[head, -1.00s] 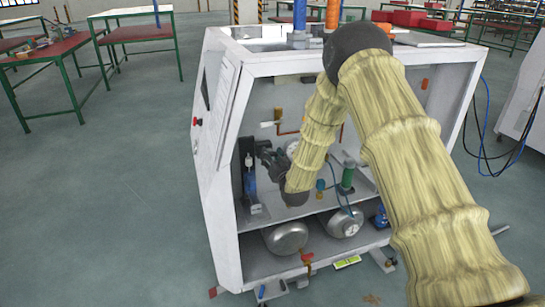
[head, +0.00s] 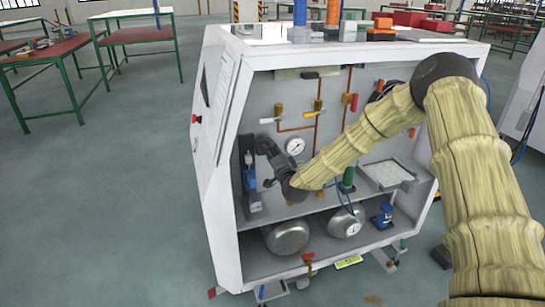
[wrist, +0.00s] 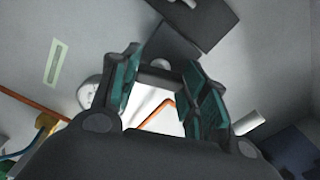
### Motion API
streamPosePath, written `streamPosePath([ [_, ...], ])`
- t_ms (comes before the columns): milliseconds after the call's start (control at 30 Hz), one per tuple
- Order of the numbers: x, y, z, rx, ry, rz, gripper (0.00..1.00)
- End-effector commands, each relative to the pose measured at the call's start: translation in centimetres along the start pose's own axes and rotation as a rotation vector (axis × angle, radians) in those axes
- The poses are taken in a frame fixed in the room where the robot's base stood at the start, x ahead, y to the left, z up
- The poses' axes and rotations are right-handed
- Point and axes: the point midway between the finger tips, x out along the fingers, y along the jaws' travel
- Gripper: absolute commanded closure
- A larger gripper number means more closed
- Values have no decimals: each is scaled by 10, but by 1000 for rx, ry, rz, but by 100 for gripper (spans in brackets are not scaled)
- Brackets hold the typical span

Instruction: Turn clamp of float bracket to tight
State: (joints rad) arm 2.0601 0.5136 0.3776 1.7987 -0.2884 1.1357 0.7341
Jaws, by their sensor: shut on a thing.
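The float bracket (head: 247,150) is a dark upright piece at the left of the cabinet's upper shelf, with a blue float (head: 250,179) low on it. My gripper (head: 262,152) reaches in from the right, with its fingers just beside the bracket. In the wrist view my gripper (wrist: 163,68) has its teal-padded fingers around a dark part (wrist: 172,44), which I take to be the bracket's clamp. The fingertips and the bracket overlap, so the clamp's exact angle cannot be told.
The white cabinet frame (head: 232,160) surrounds the opening. A round gauge (head: 295,146), copper pipes, a green cylinder (head: 349,179) and a grey tray (head: 388,174) are near my arm. Two metal tanks lie on the lower shelf, one a silver tank (head: 286,237).

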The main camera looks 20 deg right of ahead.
Motion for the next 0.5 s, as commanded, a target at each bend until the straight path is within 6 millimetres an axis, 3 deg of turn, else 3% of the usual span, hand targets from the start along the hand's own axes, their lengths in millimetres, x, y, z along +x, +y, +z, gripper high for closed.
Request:
streamPosePath([
  [500, 0, 3, -2, 329, 5, 1, 79],
])
